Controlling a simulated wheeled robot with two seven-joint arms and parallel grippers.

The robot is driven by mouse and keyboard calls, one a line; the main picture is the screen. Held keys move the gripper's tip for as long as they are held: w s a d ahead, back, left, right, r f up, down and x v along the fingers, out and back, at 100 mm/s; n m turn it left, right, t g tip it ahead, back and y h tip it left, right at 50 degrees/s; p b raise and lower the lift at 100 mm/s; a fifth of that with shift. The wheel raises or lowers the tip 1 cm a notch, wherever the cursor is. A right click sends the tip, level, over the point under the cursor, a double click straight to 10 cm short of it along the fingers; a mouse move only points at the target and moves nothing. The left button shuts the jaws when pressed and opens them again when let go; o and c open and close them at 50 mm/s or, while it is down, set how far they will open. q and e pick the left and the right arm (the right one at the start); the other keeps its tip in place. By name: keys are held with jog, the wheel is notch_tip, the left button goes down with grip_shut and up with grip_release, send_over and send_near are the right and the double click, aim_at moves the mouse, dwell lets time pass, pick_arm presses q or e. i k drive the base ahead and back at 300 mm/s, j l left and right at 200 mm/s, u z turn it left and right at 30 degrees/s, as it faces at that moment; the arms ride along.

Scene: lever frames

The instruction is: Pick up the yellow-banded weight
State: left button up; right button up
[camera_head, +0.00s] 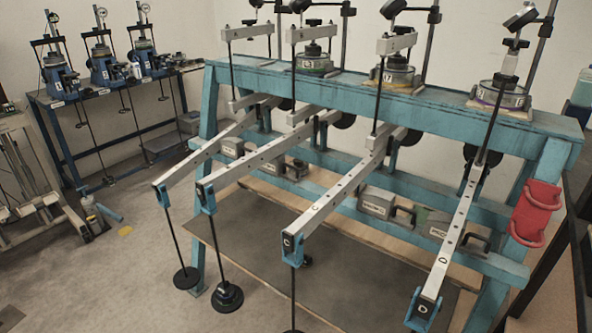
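I cannot make out a weight with a clear yellow band. Dark round weights hang on rods from the lever arms: a flat disc (187,278) at the left and a stacked weight (228,298) right of it. Grey labelled block weights with handles sit on the frame's lower shelf, one in the middle (377,203) and one farther right (440,226). Their bands, if any, are too small to tell. Neither of my grippers is in view.
The blue lever frame (455,105) fills the middle and right, with several metal lever arms (330,200) jutting forward. A red bracket (536,212) is on its right leg. A dark bench (80,95) with blue devices stands back left. Grey floor (110,270) is open at front left.

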aim_at(306, 264)
jog(key=i+j+z, duration=0.1)
jog(key=z, duration=0.3)
jog(key=j+z, duration=0.4)
jog(key=i+j+z, duration=0.25)
jog(key=j, duration=0.35)
jog(key=j+z, duration=0.2)
jog(key=j, duration=0.35)
jog(key=j+z, duration=0.1)
jog(key=j, duration=1.8)
